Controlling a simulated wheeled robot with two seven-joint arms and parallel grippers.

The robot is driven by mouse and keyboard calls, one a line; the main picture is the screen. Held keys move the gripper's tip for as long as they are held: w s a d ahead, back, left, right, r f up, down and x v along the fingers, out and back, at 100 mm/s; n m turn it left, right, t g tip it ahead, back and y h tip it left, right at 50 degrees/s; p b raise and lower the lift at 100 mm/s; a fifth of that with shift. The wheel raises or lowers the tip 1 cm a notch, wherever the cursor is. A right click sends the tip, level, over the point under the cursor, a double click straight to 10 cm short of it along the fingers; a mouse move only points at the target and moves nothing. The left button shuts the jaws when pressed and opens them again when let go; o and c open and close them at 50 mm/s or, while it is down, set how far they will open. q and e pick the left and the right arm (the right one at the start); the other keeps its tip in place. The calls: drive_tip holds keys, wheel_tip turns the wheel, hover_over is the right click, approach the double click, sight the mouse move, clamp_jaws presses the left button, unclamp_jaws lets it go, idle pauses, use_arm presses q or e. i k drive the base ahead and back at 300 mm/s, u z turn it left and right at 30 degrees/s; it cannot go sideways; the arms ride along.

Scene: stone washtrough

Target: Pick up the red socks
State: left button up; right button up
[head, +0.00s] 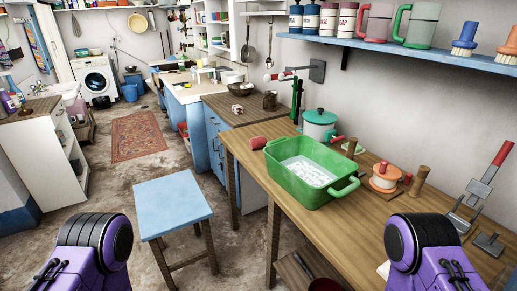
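A small red rolled bundle (258,143), which looks like the red socks, lies on the wooden table (243,150) near its far left end. It sits just behind and left of a green tub (312,172) and looks apart from it. The tub has two handles and holds whitish, patterned contents. Only purple links of my two arms show at the bottom left and bottom right. Neither gripper is in view.
A blue stool (172,203) stands left of the table. A teal-lidded pot (320,122), a red-and-white spool (384,176) and metal tools stand on the table. A blue shelf (400,48) with mugs hangs above. Floor between stool and left cabinet is clear.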

sight(260, 141)
drive_tip(key=i, duration=0.45)
drive_tip(key=u, duration=1.55)
drive_tip(key=i, duration=1.6)
drive_tip(key=z, duration=1.15)
